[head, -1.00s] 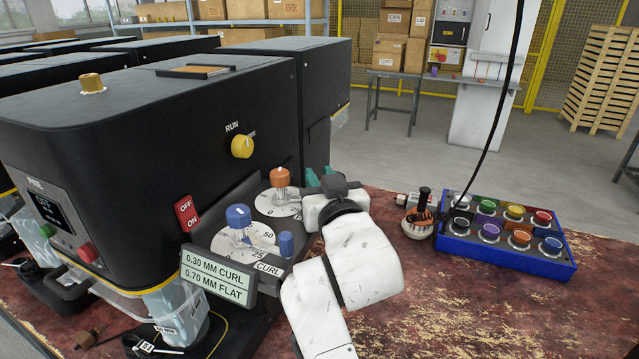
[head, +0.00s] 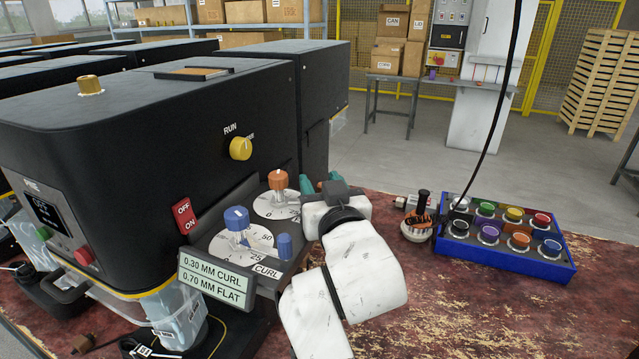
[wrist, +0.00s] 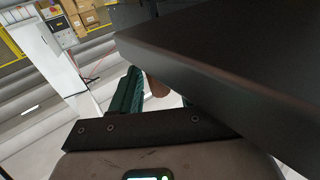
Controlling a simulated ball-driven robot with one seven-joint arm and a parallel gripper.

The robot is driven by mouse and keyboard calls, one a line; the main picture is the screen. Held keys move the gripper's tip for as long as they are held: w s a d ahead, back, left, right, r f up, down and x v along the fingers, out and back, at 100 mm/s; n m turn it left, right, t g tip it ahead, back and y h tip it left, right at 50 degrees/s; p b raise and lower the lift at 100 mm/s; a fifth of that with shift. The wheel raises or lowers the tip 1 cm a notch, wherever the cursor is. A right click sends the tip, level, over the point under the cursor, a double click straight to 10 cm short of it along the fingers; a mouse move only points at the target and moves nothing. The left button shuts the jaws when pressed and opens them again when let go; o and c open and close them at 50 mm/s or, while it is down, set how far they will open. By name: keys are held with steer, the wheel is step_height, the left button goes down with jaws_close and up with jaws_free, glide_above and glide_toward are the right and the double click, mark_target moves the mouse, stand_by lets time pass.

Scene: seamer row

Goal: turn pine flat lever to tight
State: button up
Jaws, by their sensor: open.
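The near black machine (head: 190,110) carries two white dials on its side bracket. The farther dial (head: 268,207) has an orange-topped lever (head: 278,181); its label is hidden. The nearer dial (head: 223,246) has a blue-topped lever (head: 236,219), with CURL lettered beside it. My gripper (head: 313,185) is open just right of the orange lever, its teal fingers pointing toward the machine. In the wrist view, one teal finger (wrist: 128,95) shows clearly, with an orange-brown rounded part (wrist: 157,87) beside it, possibly the orange lever's top. I cannot tell whether they touch.
A sign (head: 215,281) reads 0.30 MM CURL, 0.70 MM FLAT. A small blue knob (head: 284,246) stands beside the nearer dial. A blue tray (head: 507,262) of coloured knobs and a black-handled tool (head: 420,222) lie right. In the wrist view, a dark slab (wrist: 230,60) looms close.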

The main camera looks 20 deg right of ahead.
steer(key=s+a+b, duration=0.1)
steer(key=s, duration=0.8)
steer(key=shift+s+a+b, duration=0.15)
steer(key=shift+s+b, duration=0.1)
steer(key=shift+b, duration=0.1)
